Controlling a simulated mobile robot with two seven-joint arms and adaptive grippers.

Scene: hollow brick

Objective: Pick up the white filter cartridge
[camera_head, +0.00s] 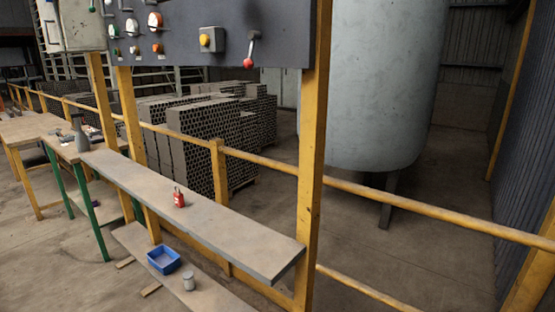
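A small pale grey-white cylinder (188,281) stands upright on the low shelf, just right of a blue bin. It is the only thing in view that resembles the white filter cartridge, but it is too small to be sure. Neither of my grippers is in view.
The blue bin (164,260) sits on the low shelf (215,297). Above it, a narrow shelf (240,236) holds a red padlock-like object (179,198). Yellow posts (314,150) and a railing (420,205) stand around. A grey bottle (80,134) stands on a table at left.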

